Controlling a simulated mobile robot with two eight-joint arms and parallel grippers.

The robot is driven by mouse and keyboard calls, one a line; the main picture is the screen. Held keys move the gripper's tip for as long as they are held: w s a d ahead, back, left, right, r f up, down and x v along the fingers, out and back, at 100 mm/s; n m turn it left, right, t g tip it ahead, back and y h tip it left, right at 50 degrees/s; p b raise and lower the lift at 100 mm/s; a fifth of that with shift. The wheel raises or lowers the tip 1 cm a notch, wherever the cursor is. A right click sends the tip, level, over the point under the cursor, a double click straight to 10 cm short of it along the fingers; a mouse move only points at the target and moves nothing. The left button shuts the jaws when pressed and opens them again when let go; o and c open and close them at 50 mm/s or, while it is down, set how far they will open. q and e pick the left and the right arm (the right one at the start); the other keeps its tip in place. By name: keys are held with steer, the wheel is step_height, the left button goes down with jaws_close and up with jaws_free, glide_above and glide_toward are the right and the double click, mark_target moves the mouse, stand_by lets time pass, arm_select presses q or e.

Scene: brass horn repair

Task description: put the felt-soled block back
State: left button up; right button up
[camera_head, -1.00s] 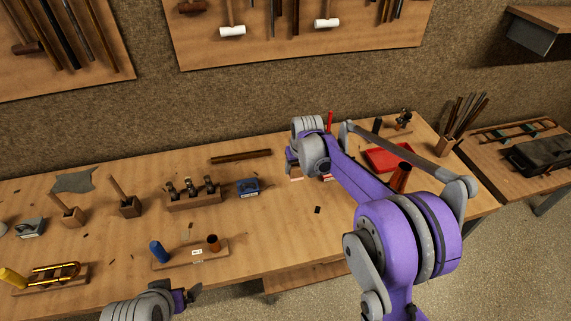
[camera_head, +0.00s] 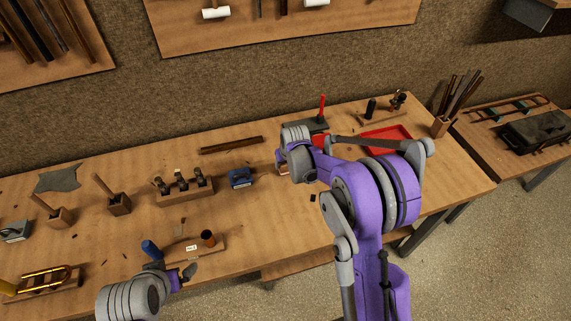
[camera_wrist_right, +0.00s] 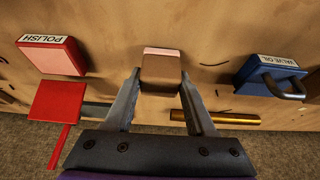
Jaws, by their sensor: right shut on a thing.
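The felt-soled block (camera_wrist_right: 160,65), brown wood with a pink layer along one edge, is between the fingers of my right gripper (camera_wrist_right: 160,76) in the right wrist view. The gripper is shut on it. I cannot tell whether its sole touches the bench. In the head view my right arm's wrist hides most of this gripper and block, just right of the blue valve oil box (camera_head: 241,178). My left gripper (camera_head: 186,274) is at the front edge of the bench, near a board with a blue cylinder (camera_head: 150,249); its jaw opening is unclear.
In the right wrist view, the red polish box (camera_wrist_right: 52,55) lies left of the block, and the valve oil box (camera_wrist_right: 273,77) lies right. A wooden rack with several tools (camera_head: 184,190), a brown rod (camera_head: 231,145) and a red tray (camera_head: 386,138) are on the bench. Bare bench lies front centre.

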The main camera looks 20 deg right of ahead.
steer(key=shift+f, duration=0.3)
steer(key=shift+f, duration=0.1)
steer(key=shift+f, duration=0.15)
steer(key=o, duration=1.2)
steer(key=v, duration=1.2)
steer(key=s+r, duration=0.3)
steer(key=s, duration=0.5)
steer(key=s+r, duration=0.3)
steer(key=s, duration=0.5)
steer(key=shift+t, duration=0.6)
steer(key=s+f, duration=0.1)
steer(key=s, duration=0.3)
steer(key=s+f, duration=0.1)
steer(key=s, duration=0.3)
steer(key=s+f, duration=0.1)
steer(key=s, duration=0.3)
steer(key=shift+s+d+f, duration=0.1)
steer(key=shift+s, duration=0.15)
